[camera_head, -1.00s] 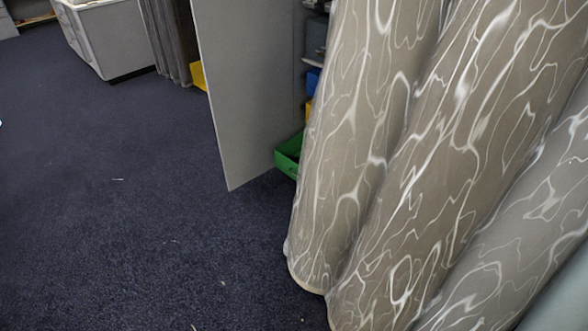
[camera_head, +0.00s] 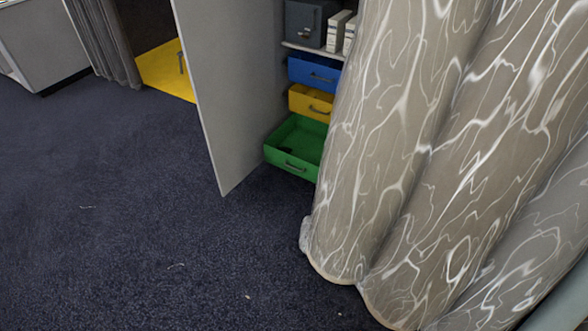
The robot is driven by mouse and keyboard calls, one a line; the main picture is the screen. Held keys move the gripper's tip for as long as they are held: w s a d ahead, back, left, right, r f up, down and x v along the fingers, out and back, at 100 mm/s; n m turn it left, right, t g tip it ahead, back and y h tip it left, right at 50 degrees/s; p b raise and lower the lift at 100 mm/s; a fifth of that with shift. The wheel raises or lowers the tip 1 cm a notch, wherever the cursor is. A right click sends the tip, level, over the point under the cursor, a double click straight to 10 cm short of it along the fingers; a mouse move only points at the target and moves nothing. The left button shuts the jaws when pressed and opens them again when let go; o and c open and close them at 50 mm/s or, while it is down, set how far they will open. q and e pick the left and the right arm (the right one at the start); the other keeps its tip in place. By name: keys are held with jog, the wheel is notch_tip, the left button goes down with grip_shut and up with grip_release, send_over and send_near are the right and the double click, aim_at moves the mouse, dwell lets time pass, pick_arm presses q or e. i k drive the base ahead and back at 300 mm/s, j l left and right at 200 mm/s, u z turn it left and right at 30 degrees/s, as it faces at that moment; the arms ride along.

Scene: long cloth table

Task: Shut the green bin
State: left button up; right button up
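The green bin (camera_head: 294,165) is a drawer at the bottom of a cabinet, just above the carpet. It is pulled out, with its open top and dark front handle in view. A small dark thing seems to lie inside it. The patterned cloth hides its right end. A grey door panel (camera_head: 228,90) stands open to its left. Neither of my grippers is in view.
Above the green bin are a yellow drawer (camera_head: 311,104) and a blue drawer (camera_head: 315,72). A hanging patterned cloth (camera_head: 430,150) fills the right side.

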aim_at(306, 136)
jog(key=i+j, duration=0.2)
jog(key=i+j+z, duration=0.9)
jog(key=j, duration=0.2)
jog(key=i, duration=0.05)
